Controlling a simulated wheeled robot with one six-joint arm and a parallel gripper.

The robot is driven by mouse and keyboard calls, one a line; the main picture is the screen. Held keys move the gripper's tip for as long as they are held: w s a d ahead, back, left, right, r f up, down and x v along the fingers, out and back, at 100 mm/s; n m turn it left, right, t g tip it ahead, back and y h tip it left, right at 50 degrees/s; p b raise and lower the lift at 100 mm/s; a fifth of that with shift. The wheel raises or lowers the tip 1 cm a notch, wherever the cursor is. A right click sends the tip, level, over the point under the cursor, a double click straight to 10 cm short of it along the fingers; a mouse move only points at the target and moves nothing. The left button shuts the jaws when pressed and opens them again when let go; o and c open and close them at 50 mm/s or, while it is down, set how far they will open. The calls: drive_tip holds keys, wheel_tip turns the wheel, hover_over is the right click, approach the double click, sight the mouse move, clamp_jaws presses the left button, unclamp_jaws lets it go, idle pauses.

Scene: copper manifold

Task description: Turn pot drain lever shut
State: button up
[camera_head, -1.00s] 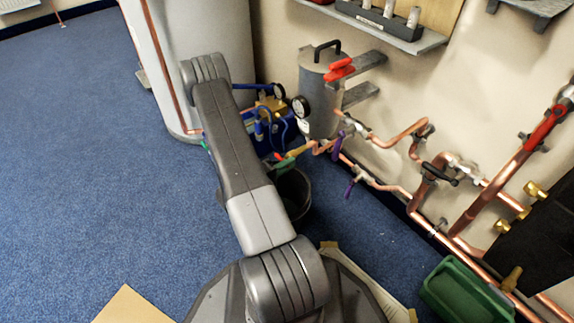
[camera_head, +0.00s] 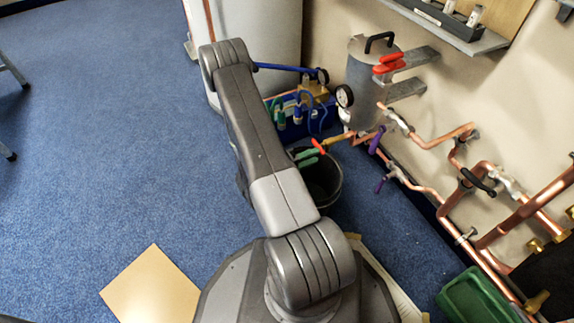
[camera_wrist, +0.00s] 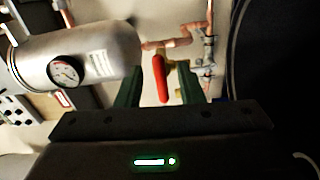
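The grey pot (camera_head: 370,95) stands by the wall, with a black handle on its lid. At its foot a pipe carries a brass drain valve (camera_head: 337,140) with a red lever (camera_head: 319,146). In the wrist view the pot (camera_wrist: 90,48) lies sideways with its gauge, and the red lever (camera_wrist: 161,80) points down the picture. My gripper (camera_wrist: 158,82) is open, its green fingers on either side of the lever; I cannot tell whether either touches it. In the head view the green fingertips (camera_head: 306,157) are close to the lever, and my arm hides part of the area.
A black bucket (camera_head: 322,183) stands below the valve. Blue hoses and gauges (camera_head: 310,110) sit behind it. Copper pipes with purple-handled valves (camera_head: 376,143) run along the wall at right. A green box (camera_head: 478,297) is at lower right.

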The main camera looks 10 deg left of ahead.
sight(322, 151)
drive_tip(key=p+v, duration=0.2)
drive_tip(key=v, duration=0.7)
idle(0.5)
drive_tip(key=shift+b+x, duration=1.75)
drive_tip(key=shift+x, duration=4.95)
